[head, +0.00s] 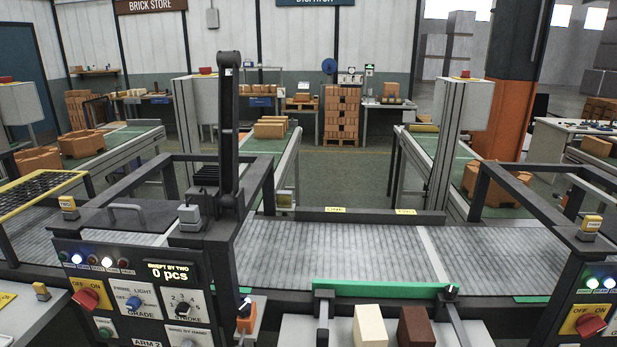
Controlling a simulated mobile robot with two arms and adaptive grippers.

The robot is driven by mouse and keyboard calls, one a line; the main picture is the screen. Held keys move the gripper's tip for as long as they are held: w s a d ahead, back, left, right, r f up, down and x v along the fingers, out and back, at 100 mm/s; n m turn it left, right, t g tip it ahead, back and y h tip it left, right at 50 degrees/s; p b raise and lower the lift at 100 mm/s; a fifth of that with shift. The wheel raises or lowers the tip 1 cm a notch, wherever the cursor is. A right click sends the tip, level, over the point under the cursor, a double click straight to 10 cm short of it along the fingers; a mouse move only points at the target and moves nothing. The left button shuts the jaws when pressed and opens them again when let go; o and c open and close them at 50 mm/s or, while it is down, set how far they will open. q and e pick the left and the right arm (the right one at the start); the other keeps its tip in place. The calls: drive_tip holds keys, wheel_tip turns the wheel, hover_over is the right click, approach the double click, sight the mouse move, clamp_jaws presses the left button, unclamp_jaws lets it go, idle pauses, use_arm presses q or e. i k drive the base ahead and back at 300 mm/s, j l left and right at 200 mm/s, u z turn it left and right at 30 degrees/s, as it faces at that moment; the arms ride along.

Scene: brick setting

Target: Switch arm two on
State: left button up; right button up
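The panel marked ARM 2 (146,343) stands at the lower left of the head view. Its red rotary knob (85,299) sits on a yellow plate lettered ON and OFF; I cannot tell for certain which way it points. Above it is a row of small lamps (107,263), some lit blue or white and others dark red. The panel's display (168,272) reads "swept by two, 0 pcs". A blue grade knob (134,303) and a black stroke knob (184,308) sit right of the red knob. A black upright arm (228,125) stands above this panel. Neither gripper is in view.
A grey conveyor (340,245) runs across behind the panel. A second panel at the right has a red knob (590,325) and lit lamps (600,283). A cream brick (370,327) and a brown brick (415,327) stand at the front. Side conveyors carry brick stacks (270,127).

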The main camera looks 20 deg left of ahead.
sight(87, 298)
drive_tip(key=u, duration=1.95)
drive_tip(key=z, duration=0.5)
drive_tip(key=i+j+z, duration=0.2)
drive_tip(key=j+z, duration=0.25)
drive_tip(key=j, duration=0.15)
drive_tip(key=i+j+z, duration=0.2)
drive_tip(key=j, duration=0.2)
drive_tip(key=j+z, duration=0.2)
drive_tip(key=j, duration=0.15)
